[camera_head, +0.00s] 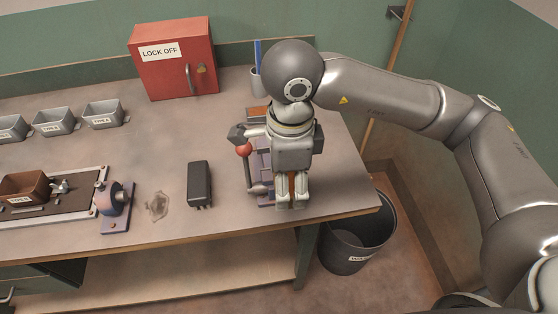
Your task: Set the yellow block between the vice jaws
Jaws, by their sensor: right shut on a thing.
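The vice (263,160) is a purple-grey tool near the right end of the bench. Its lever with a red ball knob (244,150) stands at its left side. My right gripper (291,204) points down at the vice's right side, near the bench's front edge, and covers part of the vice. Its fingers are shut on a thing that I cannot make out. The vice jaws are largely hidden by my gripper and wrist. No yellow block can be made out in this view. My left gripper is out of view.
A black box-shaped object (200,184) lies left of the vice. A blue-grey tool on a base (115,207) and a tray (82,210) with a brown bin (24,187) are further left. A red lock-off box (173,60) stands behind. A bin (345,255) is below the right edge.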

